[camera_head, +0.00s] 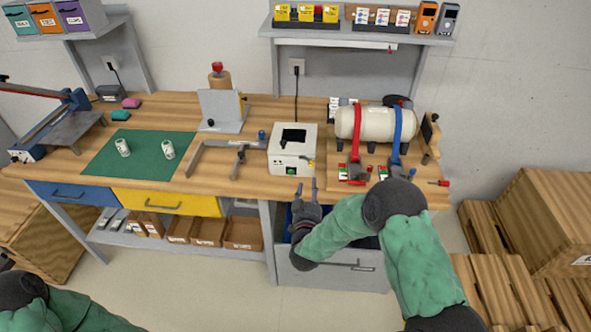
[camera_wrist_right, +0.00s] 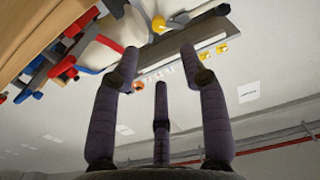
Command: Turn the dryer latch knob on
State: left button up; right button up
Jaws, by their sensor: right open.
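A white box-shaped unit (camera_head: 281,160), which looks like the dryer, stands near the bench's front edge. It has a dark square opening on top and a green light low on its front. A small yellow part (camera_head: 311,162) at its right front corner may be the latch knob; its setting is too small to tell. My right gripper (camera_head: 306,184) is open and empty just in front of the box, fingers pointing toward the bench and apart from the knob. Its spread fingers also show in the right wrist view (camera_wrist_right: 160,70). My left gripper is not in view.
A cream tank (camera_head: 362,124) with red and blue straps stands right of the box, with red-handled clamps before it. A grey bracket (camera_head: 213,146) lies left of the box. An open drawer (camera_head: 335,275) is below my right forearm. Wooden crates (camera_head: 545,225) stand at right.

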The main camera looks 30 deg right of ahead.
aim_at(311, 166)
jog(key=b+x, duration=0.1)
jog(key=x, duration=1)
jog(key=shift+b, duration=0.4)
